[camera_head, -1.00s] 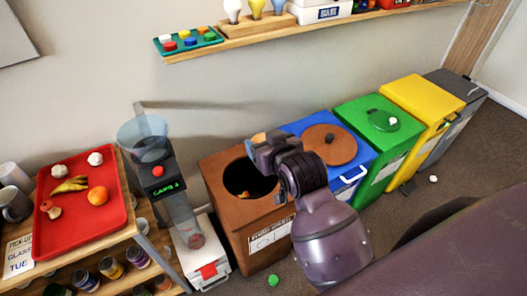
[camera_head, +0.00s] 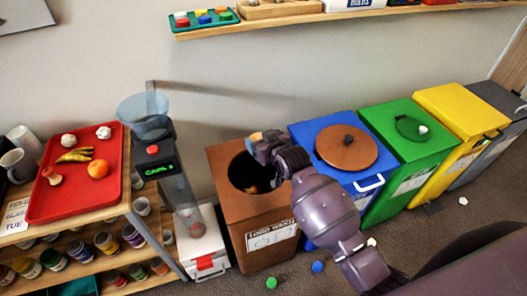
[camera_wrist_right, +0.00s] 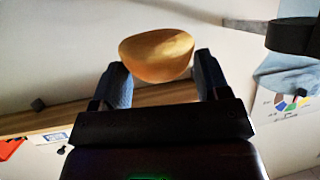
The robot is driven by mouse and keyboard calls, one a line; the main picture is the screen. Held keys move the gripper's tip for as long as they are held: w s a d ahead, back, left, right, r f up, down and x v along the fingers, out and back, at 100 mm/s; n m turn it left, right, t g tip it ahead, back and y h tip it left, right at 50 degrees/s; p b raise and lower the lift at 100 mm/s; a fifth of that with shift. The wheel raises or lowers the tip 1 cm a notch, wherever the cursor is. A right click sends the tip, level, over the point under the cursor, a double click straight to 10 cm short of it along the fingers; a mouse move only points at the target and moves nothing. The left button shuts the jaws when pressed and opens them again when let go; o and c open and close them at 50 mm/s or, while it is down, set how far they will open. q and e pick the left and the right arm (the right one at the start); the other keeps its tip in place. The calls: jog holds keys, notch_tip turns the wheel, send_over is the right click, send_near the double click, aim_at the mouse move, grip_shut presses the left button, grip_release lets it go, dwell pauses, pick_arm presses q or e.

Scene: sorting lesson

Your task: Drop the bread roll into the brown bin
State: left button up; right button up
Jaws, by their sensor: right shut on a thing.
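The bread roll (camera_wrist_right: 157,55) is tan and rounded, held between the two fingertips of my right gripper (camera_wrist_right: 163,80) in the right wrist view. In the head view only a small orange-tan part of the roll (camera_head: 255,136) shows beside my right gripper (camera_head: 261,148). The gripper is over the back right part of the brown bin's opening. The brown bin (camera_head: 262,215) stands open, with a round dark hole and a white label on its front. Some orange and brown scraps show inside the hole. My left gripper is not in view.
Right of the brown bin stand a blue bin (camera_head: 376,178) with a brown lid (camera_head: 347,147), then green (camera_head: 385,150) and yellow (camera_head: 452,112) bins. A clear tube device (camera_head: 176,180) stands to its left. A red tray (camera_head: 117,185) lies on the left shelf. A wall shelf (camera_head: 300,20) runs above.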

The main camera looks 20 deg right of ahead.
jog(key=w+d+f+b, duration=0.1)
jog(key=w+f+b, duration=0.2)
jog(key=f, duration=0.4)
jog(key=w+d+f+b, duration=0.1)
jog(key=w+f+b, duration=0.2)
jog(key=f, duration=0.5)
jog(key=shift+d+b, duration=0.3)
jog(key=shift+b, duration=0.1)
jog(key=o, duration=1)
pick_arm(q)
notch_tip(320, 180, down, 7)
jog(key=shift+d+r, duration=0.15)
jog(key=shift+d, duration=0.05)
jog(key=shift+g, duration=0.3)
pick_arm(e)
jog(key=shift+s, duration=0.1)
jog(key=shift+s, duration=0.1)
pick_arm(q)
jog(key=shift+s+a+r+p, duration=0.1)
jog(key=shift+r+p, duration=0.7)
jog(key=shift+p, duration=0.5)
pick_arm(e)
jog(key=shift+v, duration=5.25)
